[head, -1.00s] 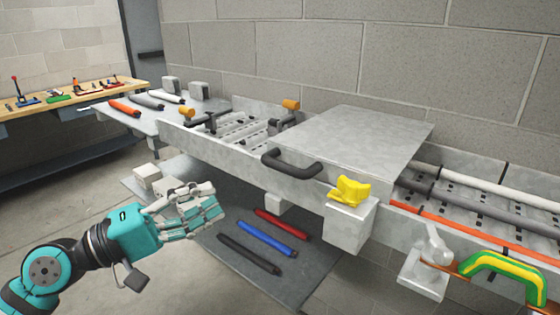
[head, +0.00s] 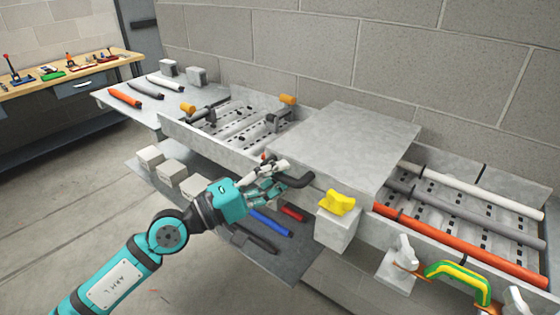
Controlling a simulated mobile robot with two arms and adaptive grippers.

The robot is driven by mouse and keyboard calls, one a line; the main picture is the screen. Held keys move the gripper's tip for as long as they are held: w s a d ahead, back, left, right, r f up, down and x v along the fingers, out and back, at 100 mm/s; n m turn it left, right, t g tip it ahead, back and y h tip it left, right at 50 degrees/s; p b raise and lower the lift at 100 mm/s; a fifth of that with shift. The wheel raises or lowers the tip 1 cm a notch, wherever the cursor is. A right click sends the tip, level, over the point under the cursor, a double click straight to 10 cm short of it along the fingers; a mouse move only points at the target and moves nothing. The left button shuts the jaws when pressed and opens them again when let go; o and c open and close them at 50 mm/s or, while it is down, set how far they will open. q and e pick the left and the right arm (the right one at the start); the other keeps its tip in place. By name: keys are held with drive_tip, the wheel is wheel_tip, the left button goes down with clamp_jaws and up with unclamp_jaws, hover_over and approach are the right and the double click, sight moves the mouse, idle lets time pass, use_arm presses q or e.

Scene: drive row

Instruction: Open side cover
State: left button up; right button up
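The grey side cover (head: 350,142) lies flat across the middle of the long metal tray and looks closed. Its black bar handle (head: 297,181) is on the front face. My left gripper (head: 268,177) is at the left end of this handle, and its fingers overlap it in the picture. I cannot tell whether the fingers have closed around the handle. A yellow knob (head: 337,203) sits on a grey block just right of the handle. My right gripper is not in view.
An orange tube (head: 450,243) and other tubes lie in the tray's right part. A green and yellow handle (head: 458,276) is at the lower right. Below, a shelf holds blue (head: 270,223), red and black rods. A workbench (head: 60,85) stands at the back left.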

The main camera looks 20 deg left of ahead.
use_arm(q)
drive_tip(key=shift+w+d, duration=0.25)
clamp_jaws()
idle(0.3)
